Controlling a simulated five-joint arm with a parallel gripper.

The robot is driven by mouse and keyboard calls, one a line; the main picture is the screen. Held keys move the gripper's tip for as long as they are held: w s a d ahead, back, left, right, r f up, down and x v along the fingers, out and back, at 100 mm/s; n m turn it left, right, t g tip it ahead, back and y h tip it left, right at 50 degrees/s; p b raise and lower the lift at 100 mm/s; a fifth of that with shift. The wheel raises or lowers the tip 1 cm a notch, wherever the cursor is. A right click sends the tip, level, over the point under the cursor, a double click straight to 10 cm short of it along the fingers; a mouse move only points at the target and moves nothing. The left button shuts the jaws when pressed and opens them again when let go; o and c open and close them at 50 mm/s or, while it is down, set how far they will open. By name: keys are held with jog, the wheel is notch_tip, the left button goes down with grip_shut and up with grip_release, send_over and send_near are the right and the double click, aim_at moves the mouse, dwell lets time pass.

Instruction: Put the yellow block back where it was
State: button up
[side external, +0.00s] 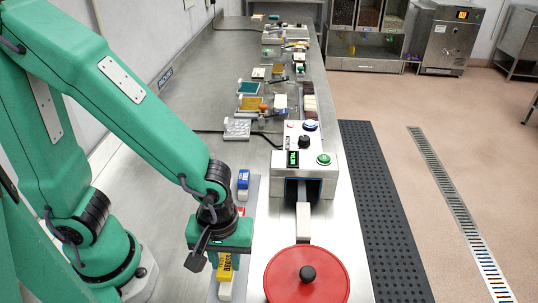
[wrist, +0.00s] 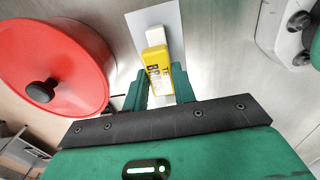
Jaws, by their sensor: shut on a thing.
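The yellow block (side external: 226,268) with dark lettering and a white end is under my gripper (side external: 222,259) at the front of the bench. In the wrist view the yellow block (wrist: 156,62) sits between the two green fingers of my gripper (wrist: 156,82), which is shut on it. Its white end points away from my gripper. The block is over a pale strip (side external: 252,192); I cannot tell whether it touches it. A blue block with white (side external: 243,182) is on the same strip, farther back. A bit of red shows beside my gripper, mostly hidden.
A red lidded pot (side external: 285,275) is just right of my gripper; it is at the left in the wrist view (wrist: 70,55). A machine box with a green button (side external: 332,178) is behind the pot. Trays and moulds line the bench farther back. Bare bench lies left of the strip.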

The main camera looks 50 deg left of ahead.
aim_at(226, 261)
jog(key=shift+f, duration=1.35)
jog(key=o, duration=1)
jog(key=shift+r, duration=0.15)
jog(key=shift+r, duration=5.9)
jog(key=shift+a, duration=0.1)
